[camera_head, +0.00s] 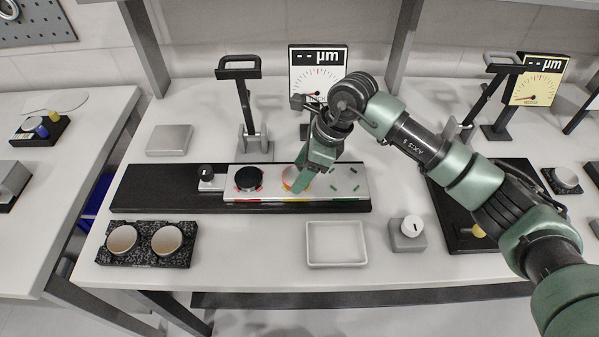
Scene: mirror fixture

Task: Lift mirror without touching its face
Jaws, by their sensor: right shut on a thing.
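My right gripper (300,182) reaches down from the right over the pale fixture plate (230,196). It is shut on the round mirror (287,175), which sits at the middle of the plate. The fingers hide part of the mirror, so I cannot tell whether they touch its face or whether it is clear of its seat. A round black seat (247,179) with red marks is to the left on the same plate. My left gripper is not in view.
A dark base (150,190) carries the plate. Two round mirrors lie in a speckled black holder (122,258) at front left. An empty white tray (336,262) and a grey block with a white knob (407,242) stand in front. A dial gauge (318,60) stands behind.

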